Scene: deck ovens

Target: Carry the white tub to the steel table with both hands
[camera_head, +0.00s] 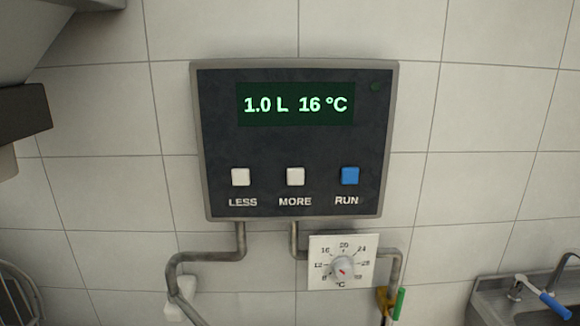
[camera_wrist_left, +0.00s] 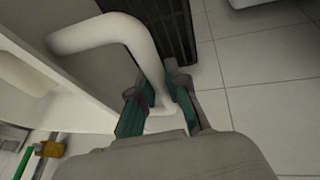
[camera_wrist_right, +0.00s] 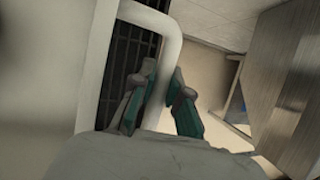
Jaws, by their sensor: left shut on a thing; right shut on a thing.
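The white tub (camera_wrist_left: 80,77) shows at the left of the left wrist view, with a white loop handle standing out from its side. My left gripper (camera_wrist_left: 158,92) is shut on that handle (camera_wrist_left: 140,42). In the right wrist view the tub's pale wall (camera_wrist_right: 45,80) fills the left side. My right gripper (camera_wrist_right: 160,82) is shut on the tub's other white handle (camera_wrist_right: 169,50). Neither gripper nor the tub shows in the head view. The tub's inside is hidden, and I cannot pick out the steel table for certain.
A wall panel (camera_head: 295,140) reads 1.0 L and 16 °C, with a dial (camera_head: 342,265) and pipes below. A sink (camera_head: 510,302) with a blue-handled tap stands at lower right. Dark floor grating (camera_wrist_right: 133,55) lies beneath the right handle. A metal-faced unit (camera_wrist_right: 285,90) stands at right there.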

